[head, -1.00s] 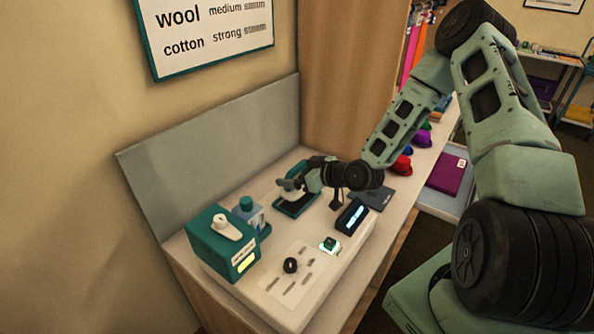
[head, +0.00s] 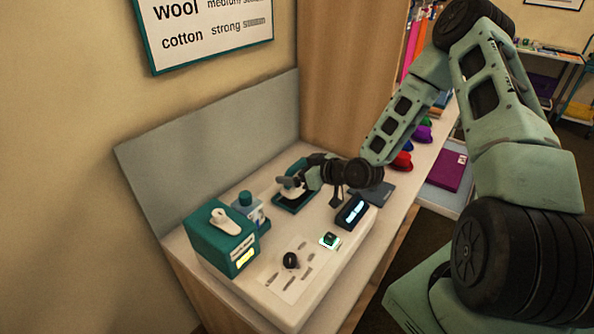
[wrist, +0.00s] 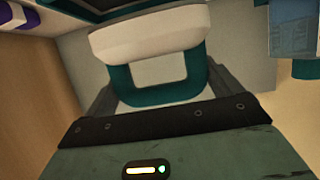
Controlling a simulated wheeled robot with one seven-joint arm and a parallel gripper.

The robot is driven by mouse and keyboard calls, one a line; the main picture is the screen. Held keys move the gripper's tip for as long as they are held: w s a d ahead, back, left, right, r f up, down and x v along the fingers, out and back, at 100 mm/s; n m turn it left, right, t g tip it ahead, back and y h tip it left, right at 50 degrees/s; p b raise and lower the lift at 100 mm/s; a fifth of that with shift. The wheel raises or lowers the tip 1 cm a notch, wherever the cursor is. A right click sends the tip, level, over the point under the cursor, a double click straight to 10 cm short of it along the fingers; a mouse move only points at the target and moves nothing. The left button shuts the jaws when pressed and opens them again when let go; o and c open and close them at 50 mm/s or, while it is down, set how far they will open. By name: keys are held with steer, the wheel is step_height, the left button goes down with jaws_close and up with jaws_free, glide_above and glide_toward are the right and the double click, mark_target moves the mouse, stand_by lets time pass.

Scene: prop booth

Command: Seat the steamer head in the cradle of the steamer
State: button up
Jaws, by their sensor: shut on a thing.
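The steamer head, cream with a teal loop handle, shows in the head view (head: 290,187) and fills the upper middle of the wrist view (wrist: 150,38). My gripper (head: 309,180) is shut on its handle, with one finger on each side in the wrist view (wrist: 168,95). The teal cradle (head: 301,166) stands at the back of the white steamer base (head: 262,285). The head is in front of and over the cradle in the head view. I cannot tell whether they touch, and the contact area is hidden.
A teal box with a cream lever (head: 207,243) and a small bottle (head: 246,200) stand left of the cradle. A dark display (head: 351,212), a lit button (head: 329,240) and a black knob (head: 290,260) are on the base. A grey panel (head: 215,150) rises behind.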

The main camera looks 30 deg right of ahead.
steer(key=shift+f, duration=0.2)
steer(key=shift+f+b, duration=0.7)
steer(key=shift+b, duration=0.15)
steer(key=shift+f, duration=0.2)
stand_by(0.3)
steer(key=shift+f+b, duration=0.4)
steer(key=shift+b, duration=0.2)
